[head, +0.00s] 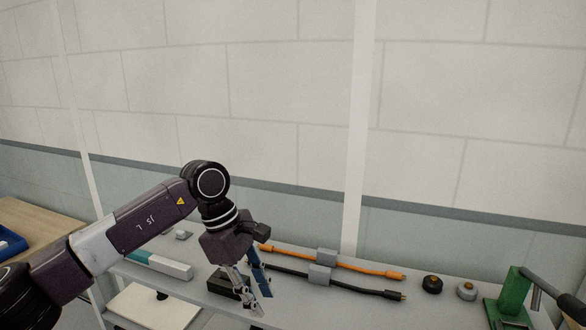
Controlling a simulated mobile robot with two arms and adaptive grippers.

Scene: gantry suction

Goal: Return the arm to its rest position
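My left arm comes in from the left, reaching up and then bending down over the grey table (420,312). My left gripper (263,302) points down over the table's front part. Its two fingers stand apart with nothing seen between them, so it is open. A small black box (222,283) shows just left of the fingers, partly hidden behind them. My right gripper is not in view.
An orange cable (372,271) and a black cable (360,288) pass through grey blocks (321,274). Right are a black knob (432,284), a grey knob (466,290) and a green stand (513,295). A white-teal bar (165,266) lies left; a blue tray (12,244) is far left.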

